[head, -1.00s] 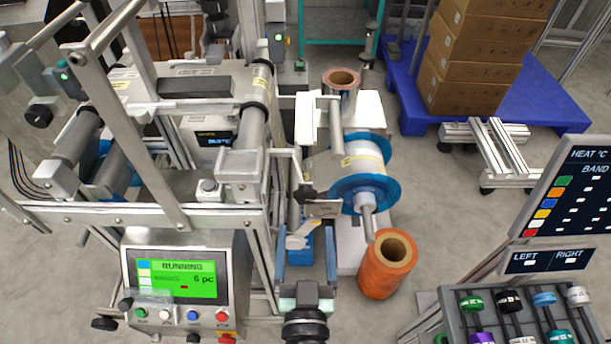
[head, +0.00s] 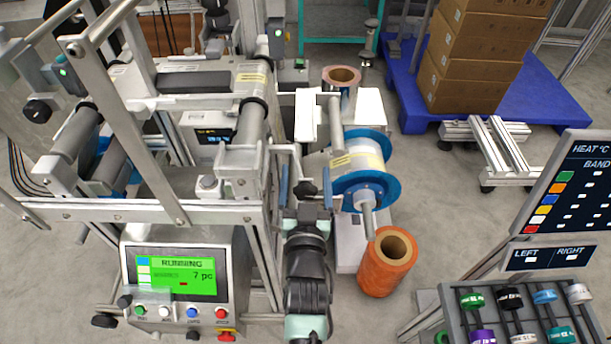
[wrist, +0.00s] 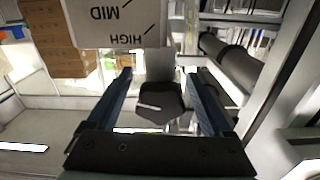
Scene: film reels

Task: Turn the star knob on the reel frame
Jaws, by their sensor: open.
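The dark star knob (head: 306,188) is on the reel frame (head: 262,190), left of the blue-flanged reel (head: 364,178). In the wrist view the knob (wrist: 160,104) shows between my two blue fingers, with a light pointer mark across it. My gripper (head: 305,176) is open, with one finger on each side of the knob; it also shows in the wrist view (wrist: 158,82). Gaps show between the knob and both fingers. A pale plate (wrist: 110,25) marked MID and HIGH appears upside down beyond the knob.
An orange roll (head: 385,268) stands on the floor to the right of my arm. The control panel (head: 178,275) reads RUNNING, 7 pc, at the left. A rack of coloured rings (head: 520,312) is at the lower right. Boxes (head: 480,65) stand on a blue pallet (head: 540,108).

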